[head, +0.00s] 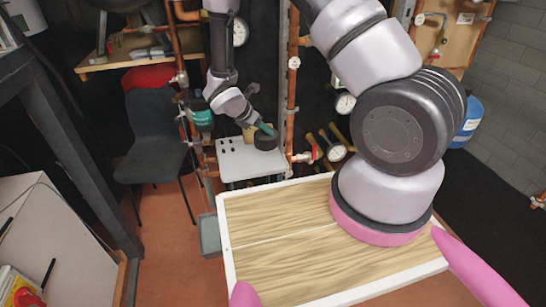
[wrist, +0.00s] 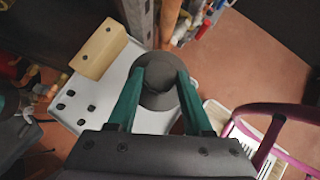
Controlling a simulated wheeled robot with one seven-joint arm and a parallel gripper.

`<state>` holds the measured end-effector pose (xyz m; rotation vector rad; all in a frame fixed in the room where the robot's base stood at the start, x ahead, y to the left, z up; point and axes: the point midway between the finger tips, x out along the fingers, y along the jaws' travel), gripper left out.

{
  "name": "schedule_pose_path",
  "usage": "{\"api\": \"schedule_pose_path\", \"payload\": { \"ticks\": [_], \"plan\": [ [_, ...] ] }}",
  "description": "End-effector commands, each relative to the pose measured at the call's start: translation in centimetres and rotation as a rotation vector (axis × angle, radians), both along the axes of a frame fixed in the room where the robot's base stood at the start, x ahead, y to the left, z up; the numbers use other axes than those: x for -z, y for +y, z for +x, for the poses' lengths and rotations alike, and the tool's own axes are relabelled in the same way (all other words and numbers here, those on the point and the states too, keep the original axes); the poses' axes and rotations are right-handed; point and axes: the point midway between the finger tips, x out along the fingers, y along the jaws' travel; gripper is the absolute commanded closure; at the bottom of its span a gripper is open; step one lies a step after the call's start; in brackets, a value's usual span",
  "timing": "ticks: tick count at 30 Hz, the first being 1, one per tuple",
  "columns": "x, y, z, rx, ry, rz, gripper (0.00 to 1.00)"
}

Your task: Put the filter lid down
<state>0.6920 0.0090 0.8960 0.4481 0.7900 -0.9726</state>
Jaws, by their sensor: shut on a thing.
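The filter lid is a dark round cap (wrist: 163,85) between the teal fingers of my gripper (wrist: 160,82) in the wrist view. In the head view the dark lid (head: 266,139) shows just below the teal fingertips of my gripper (head: 266,129). My gripper is shut on the lid. The lid is over the right part of a light grey plate (head: 245,168) with several dark holes, which also shows in the wrist view (wrist: 118,85). I cannot tell whether the lid touches the plate.
A tan block (wrist: 98,50) stands on the plate left of the lid. Copper pipes (head: 291,95) with gauges and valves rise close behind and beside it. A dark chair (head: 155,130) stands to the left. The plate's front part is clear.

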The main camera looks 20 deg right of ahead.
Motion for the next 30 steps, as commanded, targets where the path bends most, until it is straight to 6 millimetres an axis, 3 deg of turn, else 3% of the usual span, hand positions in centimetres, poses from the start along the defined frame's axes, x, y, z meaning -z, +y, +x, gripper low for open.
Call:
{"api": "schedule_pose_path", "payload": {
  "ticks": [3, 11, 18, 29, 30],
  "plan": [
    [2.4, -0.1, -0.1, -0.001, 0.004, -0.002, 1.0],
    [4.6, 0.0, 0.0, -0.002, 0.002, -0.001, 1.0],
    [7.8, 0.0, 0.0, -0.002, 0.002, -0.001, 1.0],
    [8.2, 0.0, 0.0, -0.002, 0.0, 0.0, 1.0],
    [8.2, 0.0, 0.0, -0.001, 0.0, 0.001, 0.38]
  ]
}}
